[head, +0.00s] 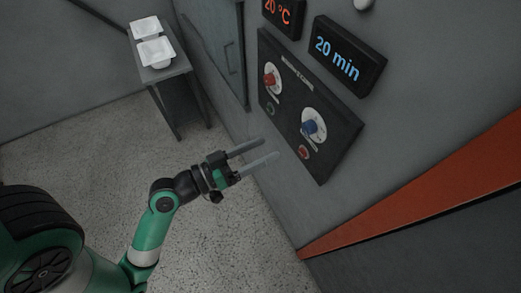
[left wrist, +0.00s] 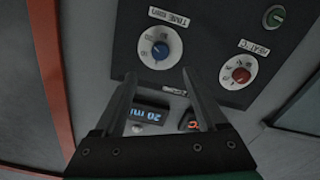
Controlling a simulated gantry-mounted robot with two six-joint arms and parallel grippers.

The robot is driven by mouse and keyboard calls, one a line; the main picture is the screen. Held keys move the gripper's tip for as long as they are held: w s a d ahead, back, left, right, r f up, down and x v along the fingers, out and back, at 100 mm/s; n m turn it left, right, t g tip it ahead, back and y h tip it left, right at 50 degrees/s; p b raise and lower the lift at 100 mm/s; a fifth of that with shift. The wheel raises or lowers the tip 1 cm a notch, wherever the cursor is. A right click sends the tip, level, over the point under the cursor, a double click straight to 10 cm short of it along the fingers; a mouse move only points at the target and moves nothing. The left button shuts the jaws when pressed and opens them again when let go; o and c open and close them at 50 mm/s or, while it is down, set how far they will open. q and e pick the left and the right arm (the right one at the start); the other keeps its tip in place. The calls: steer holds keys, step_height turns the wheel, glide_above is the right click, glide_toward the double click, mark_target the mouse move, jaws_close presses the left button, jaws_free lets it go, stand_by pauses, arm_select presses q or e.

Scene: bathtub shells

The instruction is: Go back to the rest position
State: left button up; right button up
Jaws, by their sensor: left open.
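My left gripper (head: 262,153) is open and empty, held out in front of the dark control panel (head: 336,150) on the wall. Its two fingers are apart and parallel. The left wrist view shows the same gripper (left wrist: 160,98), with nothing between its fingers. The panel has a red knob (head: 271,79) and a blue knob (head: 310,127), each on a white dial. The fingers look clear of both knobs. My right gripper is in neither view.
Displays reading "20 °C" (head: 283,12) and "20 min" (head: 345,55) are above the panel. A grey side table (head: 172,75) holds two white shells (head: 156,52) at the back left. An orange-red band (head: 420,190) crosses the right side. The speckled floor is open.

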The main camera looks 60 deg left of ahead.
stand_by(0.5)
arm_select(q)
steer(key=w+d+r+m+t+h, duration=0.2)
steer(key=w+d+r+m+h, duration=0.15)
steer(key=r, duration=0.65)
steer(key=w+d+r+m+t+h, duration=0.25)
steer(key=d+r, duration=0.25)
steer(key=r, duration=0.4)
steer(key=w+d+r+m+t+h, duration=0.1)
steer(key=w+d+r+m+h, duration=0.2)
steer(key=r, duration=0.7)
step_height(320, 180, up, 32)
steer(key=s+a+n+t+y+p, duration=0.1)
steer(key=s+n+t+y+p, duration=0.2)
steer(key=p, duration=1.7)
steer(key=t+y, duration=0.1)
steer(key=y, duration=0.2)
steer(key=shift+a+r+n, duration=0.25)
steer(key=shift+n, duration=0.05)
